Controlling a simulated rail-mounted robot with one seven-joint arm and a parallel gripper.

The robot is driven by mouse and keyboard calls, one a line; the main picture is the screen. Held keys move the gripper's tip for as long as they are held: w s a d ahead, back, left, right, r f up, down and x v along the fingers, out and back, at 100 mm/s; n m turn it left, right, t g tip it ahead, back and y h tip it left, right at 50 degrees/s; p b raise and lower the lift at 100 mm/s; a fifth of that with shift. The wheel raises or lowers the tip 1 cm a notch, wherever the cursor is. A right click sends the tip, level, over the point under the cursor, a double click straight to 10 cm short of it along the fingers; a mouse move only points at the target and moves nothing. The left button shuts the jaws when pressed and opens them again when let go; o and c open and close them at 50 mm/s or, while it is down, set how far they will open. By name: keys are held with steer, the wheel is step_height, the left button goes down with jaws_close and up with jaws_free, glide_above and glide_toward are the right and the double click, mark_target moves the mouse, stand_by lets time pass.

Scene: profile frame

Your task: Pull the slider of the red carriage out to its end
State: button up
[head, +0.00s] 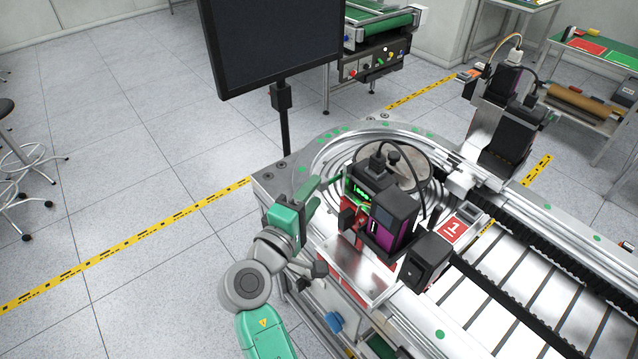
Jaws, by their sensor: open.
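The red carriage (372,292) sits at the near end of the machine's rail, right of centre. It has red side parts, a bare metal plate (362,262) and a red label with a white 1 (454,229). A black and purple module (393,217) and a unit with green lights (358,187) stand on it. A small black knob-like part (346,219) shows on its left side; I cannot tell whether it belongs to the slider. My gripper (317,194) is open beside the carriage's left side, with its green fingers towards it. Contact cannot be told.
A black monitor (275,45) on a post stands behind the machine. A round metal track (330,150) curves behind the carriage. A black box (427,260) stands to its right, and a slatted rail bed (520,290) runs right.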

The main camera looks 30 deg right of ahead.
steer(key=v, duration=0.4)
stand_by(0.3)
steer(key=s+a+r+m+t+y, duration=0.25)
steer(key=a+r+t+y, duration=0.2)
steer(key=r, duration=0.65)
steer(key=s+a+r+m+t+y, duration=0.25)
steer(key=a+r+m+t, duration=0.2)
steer(key=r, duration=0.65)
steer(key=s+a+r+t+y, duration=0.3)
steer(key=s+a+r+y, duration=0.1)
steer(key=s+r, duration=0.3)
steer(key=s+a+r+t+y, duration=0.3)
steer(key=s+r+y, duration=0.1)
steer(key=s+r, duration=0.25)
step_height(320, 180, up, 25)
steer(key=w+p, duration=0.1)
steer(key=p, duration=2.5)
steer(key=shift+w+g, duration=0.25)
steer(key=shift+g, duration=0.05)
steer(key=shift+a, duration=0.15)
